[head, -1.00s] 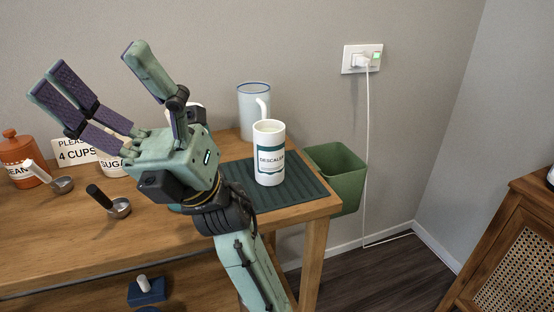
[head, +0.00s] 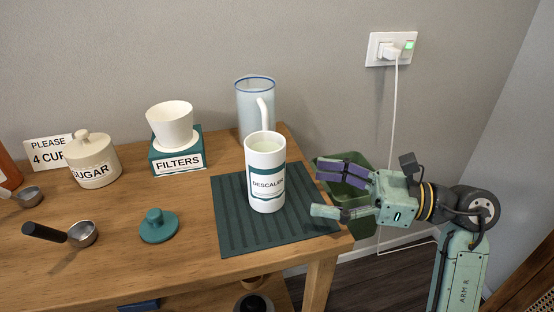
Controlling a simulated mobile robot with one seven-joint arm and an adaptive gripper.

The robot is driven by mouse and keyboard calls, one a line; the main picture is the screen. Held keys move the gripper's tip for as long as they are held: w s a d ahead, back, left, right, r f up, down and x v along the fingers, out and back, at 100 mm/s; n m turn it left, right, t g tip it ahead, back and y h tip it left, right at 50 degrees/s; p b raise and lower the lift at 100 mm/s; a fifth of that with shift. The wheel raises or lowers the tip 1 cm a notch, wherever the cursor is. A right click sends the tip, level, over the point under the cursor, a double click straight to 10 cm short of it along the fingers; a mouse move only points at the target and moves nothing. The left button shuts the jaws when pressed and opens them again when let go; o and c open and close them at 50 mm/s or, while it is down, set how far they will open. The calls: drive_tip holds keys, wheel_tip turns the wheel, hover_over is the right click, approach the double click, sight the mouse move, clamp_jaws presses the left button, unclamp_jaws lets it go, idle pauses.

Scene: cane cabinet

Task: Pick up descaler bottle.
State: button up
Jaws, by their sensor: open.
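The descaler bottle (head: 266,172) is a white upright cylinder with a dark green label reading "DESCALER". It stands on the dark green ribbed mat (head: 230,228) near the right end of the wooden table. My gripper (head: 320,190) is open and empty, just right of the bottle. Its fingers point left toward the bottle, and a gap shows between the fingertips and the bottle. The bottle's front is fully visible in the head view.
A clear jug with a blue rim (head: 255,100) stands close behind the bottle. A filters box with a white dripper (head: 178,150), a sugar jar (head: 92,160), a teal lid (head: 159,225) and a scoop (head: 80,234) lie left. A green bin (head: 362,222) stands beyond the table's right edge.

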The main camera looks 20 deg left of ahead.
sight(265, 175)
drive_tip(key=shift+w+a+f, duration=0.1)
drive_tip(key=shift+w, duration=0.15)
drive_tip(key=a, duration=0.2)
drive_tip(key=s+a+p, duration=0.1)
drive_tip(key=a, duration=0.1)
drive_tip(key=shift+a+p, duration=0.3)
drive_tip(key=shift+a, duration=0.05)
drive_tip(key=a+p, duration=0.1)
drive_tip(key=a+r, duration=0.1)
drive_tip(key=a, duration=0.1)
drive_tip(key=a+p, duration=0.1)
drive_tip(key=shift+s+a+r+p, duration=0.15)
drive_tip(key=shift+s+a+p, duration=0.15)
drive_tip(key=shift+a, duration=0.5)
drive_tip(key=c, duration=1.6)
